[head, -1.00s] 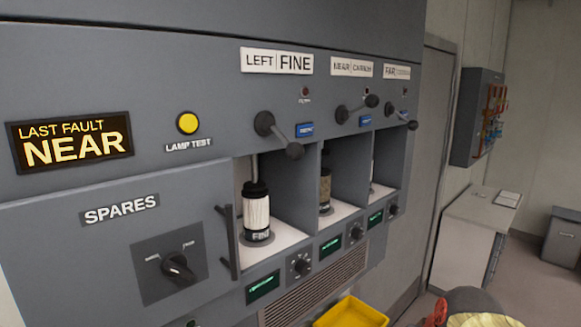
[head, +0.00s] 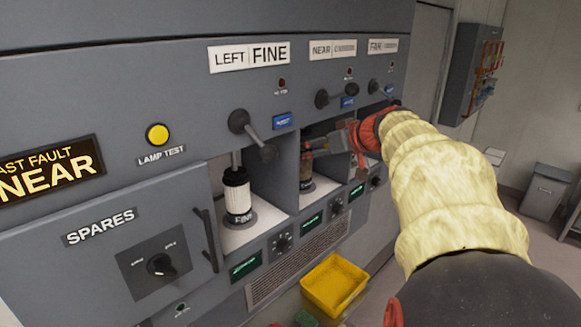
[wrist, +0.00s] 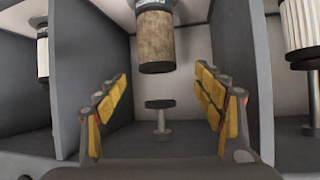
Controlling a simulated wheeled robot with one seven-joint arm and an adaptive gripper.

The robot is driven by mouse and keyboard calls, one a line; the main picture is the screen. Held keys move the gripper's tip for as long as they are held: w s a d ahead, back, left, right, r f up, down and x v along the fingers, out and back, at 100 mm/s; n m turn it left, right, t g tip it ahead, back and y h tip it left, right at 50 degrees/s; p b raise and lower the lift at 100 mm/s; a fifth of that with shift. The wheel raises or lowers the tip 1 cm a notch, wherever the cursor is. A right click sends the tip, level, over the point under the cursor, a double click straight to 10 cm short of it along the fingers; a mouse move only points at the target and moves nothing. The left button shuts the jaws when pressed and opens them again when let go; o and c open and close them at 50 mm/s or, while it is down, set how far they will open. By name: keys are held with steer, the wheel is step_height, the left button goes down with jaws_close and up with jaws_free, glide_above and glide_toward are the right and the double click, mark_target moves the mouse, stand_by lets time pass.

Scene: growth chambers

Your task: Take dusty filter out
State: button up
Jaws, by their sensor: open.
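The dusty brown filter (wrist: 155,38) stands in the middle bay under the NEAR sign (head: 333,49). The wrist view appears upside down, with the filter at its top. A round press foot (wrist: 160,104) on a short stem faces the filter's end, with a clear gap between them. My gripper (wrist: 160,88) is open, its yellow-padded fingers wide apart on either side of the press foot. The filter is in line with the gap, not gripped.
Dividing walls (wrist: 82,70) stand close beside both fingers. A white filter (head: 237,196) stands in the left bay; another white filter (wrist: 43,55) is in the far bay. Black levers (head: 252,135) jut out above the bays. A yellow bin (head: 334,284) sits below the panel.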

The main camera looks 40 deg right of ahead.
mark_target(302, 167)
steer(key=shift+p+x, duration=0.35)
steer(key=shift+x, duration=0.65)
steer(key=p+x, duration=0.2)
steer(key=x, duration=0.3)
steer(key=shift+w+d+f, duration=0.2)
steer(key=shift+f, duration=0.2)
steer(key=shift+c, duration=1.2)
steer(key=c, duration=1.1)
steer(key=shift+c, duration=0.2)
